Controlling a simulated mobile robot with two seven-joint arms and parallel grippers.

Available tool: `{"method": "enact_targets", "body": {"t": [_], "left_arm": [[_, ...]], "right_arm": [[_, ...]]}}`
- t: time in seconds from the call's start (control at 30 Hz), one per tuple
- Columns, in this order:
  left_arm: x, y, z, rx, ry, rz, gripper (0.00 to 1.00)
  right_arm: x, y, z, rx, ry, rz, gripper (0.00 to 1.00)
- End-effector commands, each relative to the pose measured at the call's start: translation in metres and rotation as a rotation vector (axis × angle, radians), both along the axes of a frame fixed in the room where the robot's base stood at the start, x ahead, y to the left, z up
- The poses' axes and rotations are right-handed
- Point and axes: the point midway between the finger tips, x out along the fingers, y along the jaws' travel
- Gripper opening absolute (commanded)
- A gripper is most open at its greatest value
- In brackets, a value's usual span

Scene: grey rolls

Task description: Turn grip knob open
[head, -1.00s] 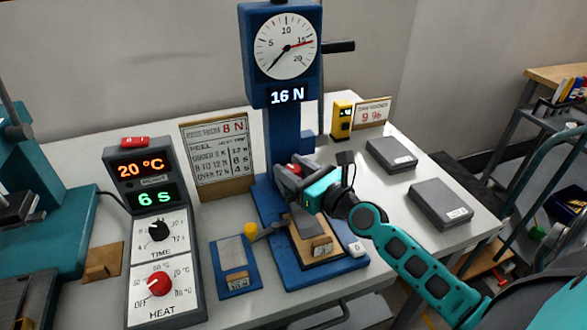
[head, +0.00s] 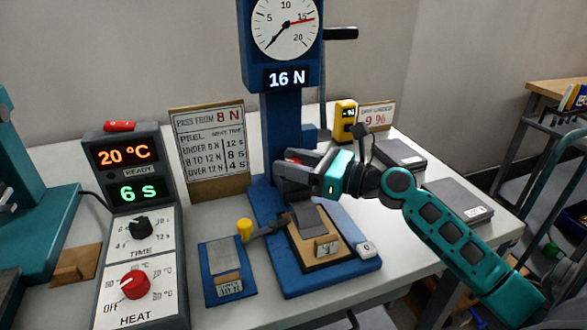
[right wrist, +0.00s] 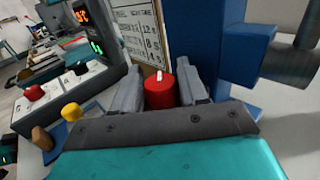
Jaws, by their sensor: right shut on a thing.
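The red grip knob (right wrist: 160,90) has a white mark on top and sits between the two grey fingers in the right wrist view. In the head view only a bit of its red (head: 293,157) shows above the fingers. My right gripper (head: 285,168) is shut on the knob, at the blue test stand (head: 283,130). Below the gripper, a grey strip (head: 308,217) lies on a wooden block (head: 325,258) on the stand's blue base.
A heat and time controller (head: 125,165) stands at the left, reading 20 °C and 6 S. A yellow-knobbed lever (head: 244,229) and a small blue block (head: 228,262) are in front. A sign (head: 212,180) stands behind. Grey boxes (head: 462,203) lie at the right.

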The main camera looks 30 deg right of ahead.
Motion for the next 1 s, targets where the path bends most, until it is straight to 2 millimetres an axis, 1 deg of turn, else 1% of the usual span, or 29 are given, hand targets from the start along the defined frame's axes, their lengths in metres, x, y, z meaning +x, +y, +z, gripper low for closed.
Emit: {"method": "enact_targets", "body": {"t": [0.17, 0.2, 0.4, 0.83, 1.0], "left_arm": [[-0.002, 0.0009, -0.0015, 0.001, 0.005, 0.001, 0.43], [-0.0025, 0.001, -0.0021, 0.001, 0.007, 0.003, 0.43], [-0.0041, 0.0014, -0.004, 0.002, 0.012, 0.003, 0.43], [-0.0047, 0.0001, -0.0048, -0.005, 0.015, 0.009, 0.43], [-0.0041, 0.0004, 0.0049, -0.004, 0.013, 0.008, 0.43]], "right_arm": [[0.0, -0.0001, 0.0, -0.001, 0.002, 0.0, 0.12], [0.0, -0.0001, 0.0, -0.001, 0.002, -0.001, 0.43], [-0.0001, 0.0001, 0.0, -0.001, 0.001, -0.001, 0.62], [-0.0001, 0.0003, 0.0002, 0.0, 0.001, -0.002, 0.62], [0.0004, 0.0005, 0.0016, 0.0, 0.007, -0.042, 0.62]]}}
